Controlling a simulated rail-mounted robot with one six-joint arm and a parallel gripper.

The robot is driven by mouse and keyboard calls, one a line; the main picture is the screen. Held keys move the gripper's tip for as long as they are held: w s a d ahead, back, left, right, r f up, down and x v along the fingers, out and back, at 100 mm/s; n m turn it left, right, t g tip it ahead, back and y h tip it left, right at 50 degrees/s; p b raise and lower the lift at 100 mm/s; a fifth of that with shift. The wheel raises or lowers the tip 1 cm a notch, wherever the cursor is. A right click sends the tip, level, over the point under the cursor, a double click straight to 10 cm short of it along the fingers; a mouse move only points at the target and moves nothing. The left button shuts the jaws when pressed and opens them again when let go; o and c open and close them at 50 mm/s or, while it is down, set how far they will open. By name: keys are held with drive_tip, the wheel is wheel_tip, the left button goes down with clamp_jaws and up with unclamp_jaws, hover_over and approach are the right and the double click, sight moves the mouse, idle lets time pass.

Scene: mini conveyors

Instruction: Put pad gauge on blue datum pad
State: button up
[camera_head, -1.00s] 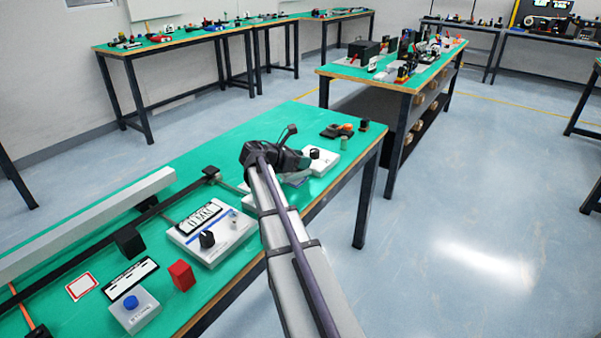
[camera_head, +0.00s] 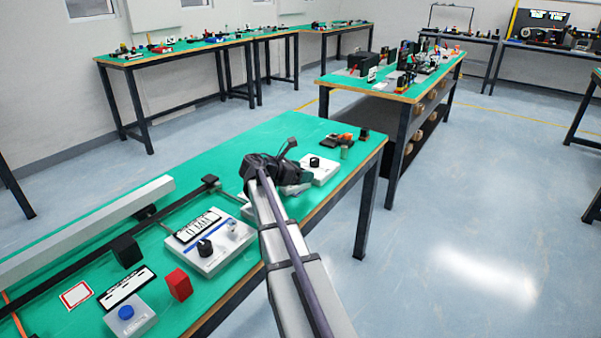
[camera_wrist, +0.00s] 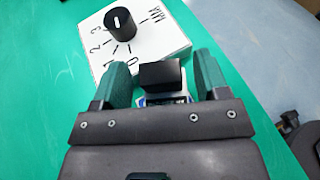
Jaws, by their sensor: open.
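My gripper (camera_wrist: 162,72) is open in the wrist view, with green-lined fingers to either side of a black block (camera_wrist: 161,76). A small blue-and-white part (camera_wrist: 166,99) shows just below the block, mostly hidden by the gripper body. I cannot tell whether the block and this part are the pad gauge and the blue datum pad, or whether the fingers touch the block. In the head view my gripper (camera_head: 275,170) is over the far half of the green bench, its fingers hard to make out. No blue pad is clearly recognisable there.
A white dial box (camera_wrist: 135,42) with a black knob stands just beyond the fingers; it also shows in the head view (camera_head: 322,174). A white control panel (camera_head: 208,260), a red block (camera_head: 179,284) and a blue-button box (camera_head: 131,322) stand nearer. The bench's right edge is close.

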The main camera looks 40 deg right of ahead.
drive_tip(key=p+v, duration=0.4)
drive_tip(key=v, duration=0.8)
drive_tip(key=s+a+r+m+y+p, duration=0.2)
drive_tip(key=s+a+m+y+p, duration=0.2)
drive_tip(key=a, duration=0.6)
drive_tip(key=s+a+r+m+t+y+p, duration=0.1)
drive_tip(key=s+a+r+m+y+p, duration=0.2)
drive_tip(key=a, duration=0.7)
drive_tip(key=s+a+r+m+y+p, duration=0.3)
drive_tip(key=s+a+m+y+p, duration=0.3)
drive_tip(key=s+a+m+p, duration=0.3)
drive_tip(key=s+p, duration=0.1)
drive_tip(key=p, duration=0.2)
drive_tip(key=shift+s+a+r+t, duration=0.15)
drive_tip(key=shift+s+a+t, duration=0.25)
